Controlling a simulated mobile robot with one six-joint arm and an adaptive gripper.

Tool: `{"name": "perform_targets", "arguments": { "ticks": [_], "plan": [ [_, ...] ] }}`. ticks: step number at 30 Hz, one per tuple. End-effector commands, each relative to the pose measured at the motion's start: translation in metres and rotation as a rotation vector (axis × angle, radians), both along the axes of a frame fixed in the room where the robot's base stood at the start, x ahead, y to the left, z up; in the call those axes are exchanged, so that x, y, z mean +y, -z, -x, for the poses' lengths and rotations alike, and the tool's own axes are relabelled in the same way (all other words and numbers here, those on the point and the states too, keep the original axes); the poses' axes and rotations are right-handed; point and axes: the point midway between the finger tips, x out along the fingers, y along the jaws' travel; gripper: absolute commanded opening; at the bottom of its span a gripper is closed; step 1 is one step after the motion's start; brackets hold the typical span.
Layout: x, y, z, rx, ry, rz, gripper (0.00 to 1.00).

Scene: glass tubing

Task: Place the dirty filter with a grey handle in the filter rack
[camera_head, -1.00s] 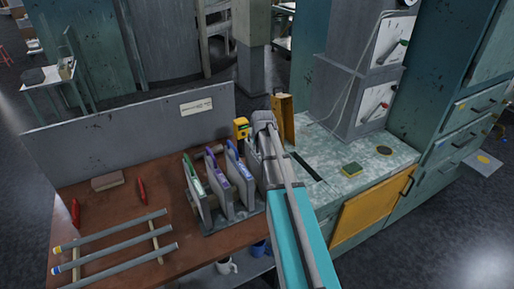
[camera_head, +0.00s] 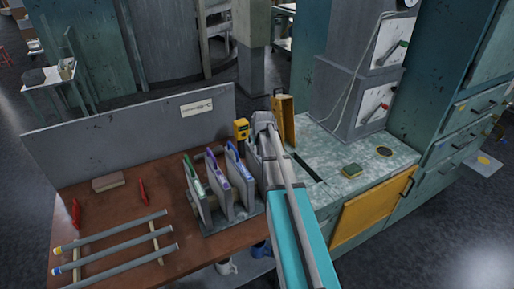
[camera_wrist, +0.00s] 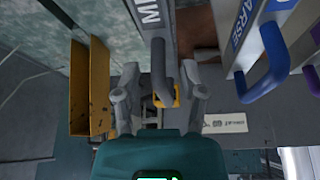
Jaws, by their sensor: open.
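The filter with the grey handle (camera_wrist: 160,75) stands at the right end of the filter rack (camera_head: 233,222), beside the blue-handled filter; its body (camera_head: 252,170) is partly hidden behind my arm in the head view. In the wrist view its grey handle lies between the two spread fingers of my gripper (camera_wrist: 162,95), with space on both sides. My gripper (camera_head: 262,122) is open, at the top of this filter. How deep the filter sits in its slot is hidden.
The green (camera_head: 192,175), purple (camera_head: 215,170) and blue (camera_head: 240,165) handled filters stand in the rack to the left. An upright yellow open frame (camera_head: 285,118) stands close to the right. A yellow device (camera_head: 241,129) is behind. Glass tubes (camera_head: 115,232) lie at the left.

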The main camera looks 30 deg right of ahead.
Motion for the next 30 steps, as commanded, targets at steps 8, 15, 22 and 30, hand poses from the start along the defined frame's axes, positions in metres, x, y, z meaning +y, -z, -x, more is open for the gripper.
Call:
{"name": "perform_targets", "arguments": {
  "ticks": [8,15,22,30],
  "plan": [
    [0.002,-0.022,0.008,0.000,0.000,0.000,0.54],
    [0.003,-0.042,0.017,0.000,0.000,0.000,0.54],
    [0.005,-0.062,0.024,0.000,0.000,0.000,0.54],
    [0.007,-0.084,0.034,0.000,0.000,0.000,0.54]
  ]
}}
